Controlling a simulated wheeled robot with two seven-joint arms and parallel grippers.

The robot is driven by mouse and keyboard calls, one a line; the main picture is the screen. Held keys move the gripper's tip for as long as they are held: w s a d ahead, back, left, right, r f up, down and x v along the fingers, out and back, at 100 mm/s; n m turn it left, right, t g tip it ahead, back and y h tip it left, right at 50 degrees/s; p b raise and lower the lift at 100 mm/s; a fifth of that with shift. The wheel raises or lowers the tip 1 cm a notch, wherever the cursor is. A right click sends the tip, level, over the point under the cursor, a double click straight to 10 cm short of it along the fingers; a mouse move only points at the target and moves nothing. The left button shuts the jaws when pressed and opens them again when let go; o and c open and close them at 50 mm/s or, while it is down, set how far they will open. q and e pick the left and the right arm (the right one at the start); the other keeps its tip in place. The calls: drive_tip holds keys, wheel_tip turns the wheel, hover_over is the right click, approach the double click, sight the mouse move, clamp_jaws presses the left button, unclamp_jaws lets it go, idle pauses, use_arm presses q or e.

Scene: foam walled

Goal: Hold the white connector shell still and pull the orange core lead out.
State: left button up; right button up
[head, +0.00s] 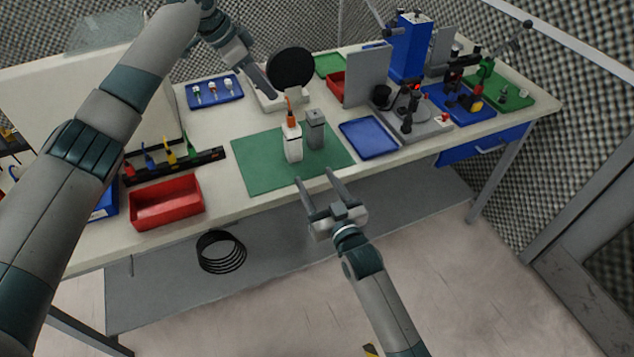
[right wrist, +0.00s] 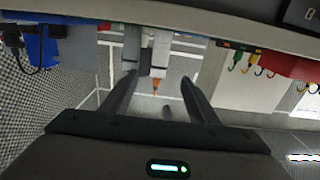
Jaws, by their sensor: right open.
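The white connector shell (head: 293,147) stands upright on the green mat (head: 256,172), with the orange core lead (head: 291,117) rising from its top. A grey block (head: 315,130) stands close to its right. In the right wrist view the picture is upside down, with the shell (right wrist: 160,52) and the orange lead (right wrist: 156,84) beyond my fingers. My right gripper (head: 314,180) is open and empty, in front of the table's front edge and short of the shell. My left gripper (head: 268,88) is above the back of the table, behind and left of the lead; its finger gap cannot be made out.
A black disc (head: 290,68) on a white base stands behind the mat. A red bin (head: 167,204) and a rack of coloured tools (head: 172,164) lie left. A blue tray (head: 369,138) lies right, beside a grey fixture (head: 412,124). The mat's front is clear.

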sight(295, 144)
drive_tip(key=shift+w, duration=0.1)
idle(0.3)
drive_tip(key=x, duration=1.7)
drive_tip(key=shift+f, duration=0.15)
